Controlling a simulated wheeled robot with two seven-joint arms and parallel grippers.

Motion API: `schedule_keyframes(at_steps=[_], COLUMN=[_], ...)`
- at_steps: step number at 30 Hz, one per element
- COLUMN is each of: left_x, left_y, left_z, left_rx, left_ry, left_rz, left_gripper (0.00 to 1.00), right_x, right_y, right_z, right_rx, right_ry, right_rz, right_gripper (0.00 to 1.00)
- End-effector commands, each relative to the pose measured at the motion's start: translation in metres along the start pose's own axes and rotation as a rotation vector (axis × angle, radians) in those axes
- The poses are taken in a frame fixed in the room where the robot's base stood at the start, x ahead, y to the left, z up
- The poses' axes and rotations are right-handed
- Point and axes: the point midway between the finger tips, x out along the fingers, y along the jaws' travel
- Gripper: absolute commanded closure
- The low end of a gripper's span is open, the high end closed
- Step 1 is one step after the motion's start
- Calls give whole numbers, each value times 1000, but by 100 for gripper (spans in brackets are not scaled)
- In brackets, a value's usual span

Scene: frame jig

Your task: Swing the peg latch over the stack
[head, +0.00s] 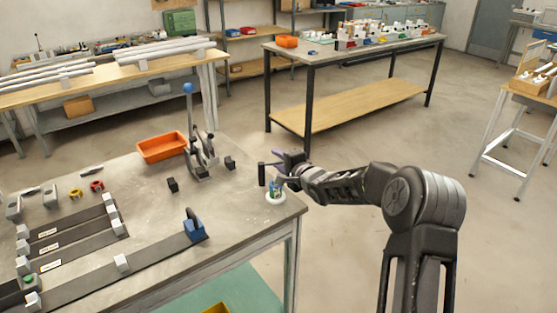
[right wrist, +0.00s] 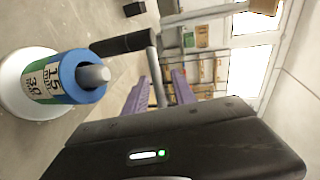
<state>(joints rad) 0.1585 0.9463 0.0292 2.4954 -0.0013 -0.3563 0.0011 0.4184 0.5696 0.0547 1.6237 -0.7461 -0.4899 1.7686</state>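The stack (head: 275,189) stands near the table's right corner, on a round white base. In the right wrist view the stack (right wrist: 62,80) shows white, green and blue layers with printed numbers, and a grey peg tip sticks out. The peg latch (head: 262,174) has a black cylinder beside the stack; it also shows in the right wrist view (right wrist: 125,44), joined to a thin grey bar. My right gripper (head: 283,168) is at the latch. In the right wrist view its purple fingers (right wrist: 160,88) are apart, with the grey bar between them; no firm grip shows. My left gripper is out of view.
A toggle clamp with a blue knob (head: 188,88) stands left of the stack, near an orange bin (head: 162,147) and small black blocks (head: 173,185). A blue-handled stop (head: 194,226) sits on a dark rail in front. The table's right edge is close to the stack.

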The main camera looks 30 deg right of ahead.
Motion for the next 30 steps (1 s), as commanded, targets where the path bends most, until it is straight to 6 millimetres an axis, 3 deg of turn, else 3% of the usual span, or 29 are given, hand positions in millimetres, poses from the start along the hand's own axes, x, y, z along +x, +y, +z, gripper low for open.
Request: schedule_keyframes(at_steps=[15, 25, 30], left_x=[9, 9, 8], left_y=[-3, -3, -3], left_z=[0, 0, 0], left_rx=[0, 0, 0], left_ry=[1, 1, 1], left_rz=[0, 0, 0], left_gripper=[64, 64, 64], right_x=[-70, -75, -73], right_y=[0, 0, -3], right_z=[0, 0, 6], right_rx=[0, 0, -2], right_ry=[1, 0, -9], right_rz=[-1, 0, -4], right_gripper=[68, 68, 82])
